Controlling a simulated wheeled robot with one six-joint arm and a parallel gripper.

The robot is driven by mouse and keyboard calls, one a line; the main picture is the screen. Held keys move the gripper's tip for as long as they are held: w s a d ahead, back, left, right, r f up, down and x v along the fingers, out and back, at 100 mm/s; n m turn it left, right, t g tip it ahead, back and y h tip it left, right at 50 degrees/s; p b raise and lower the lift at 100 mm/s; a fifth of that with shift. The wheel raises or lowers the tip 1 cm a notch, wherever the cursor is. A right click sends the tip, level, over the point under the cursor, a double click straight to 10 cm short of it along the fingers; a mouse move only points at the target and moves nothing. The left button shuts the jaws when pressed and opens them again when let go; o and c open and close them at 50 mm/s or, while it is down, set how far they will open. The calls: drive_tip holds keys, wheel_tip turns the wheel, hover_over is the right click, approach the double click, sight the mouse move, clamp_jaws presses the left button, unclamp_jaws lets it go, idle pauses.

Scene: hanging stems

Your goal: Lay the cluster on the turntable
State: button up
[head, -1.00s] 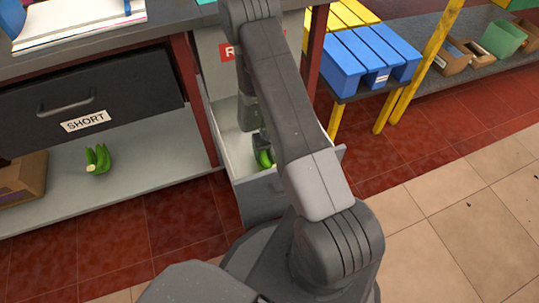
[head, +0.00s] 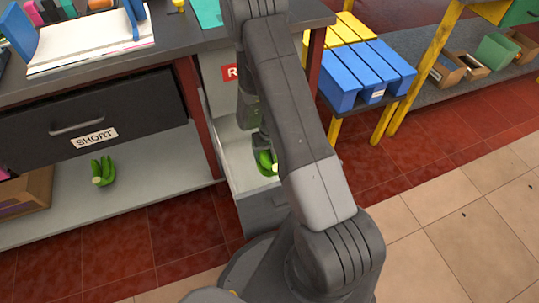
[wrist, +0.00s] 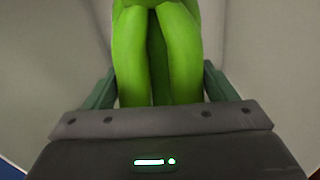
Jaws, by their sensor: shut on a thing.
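A green banana-like cluster (head: 265,162) is in or just above the open light-grey drawer (head: 232,165), under the bench in the head view. My gripper (head: 262,143), partly hidden behind my arm, is shut on it. In the wrist view the cluster (wrist: 158,55) fills the top middle between the two green-grey fingers of my gripper (wrist: 158,85). Its far end is out of that view. Pale drawer walls surround it there. A second green cluster (head: 103,172) rests on the grey lower shelf at left. I see no turntable in these frames.
The drawer's front panel and walls stand close around my gripper. A dark drawer labelled SHORT (head: 95,137) is left, with a cardboard box (head: 25,188) below.

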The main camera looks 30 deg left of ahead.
wheel_tip(320, 180, up, 19)
drive_tip(key=p, duration=1)
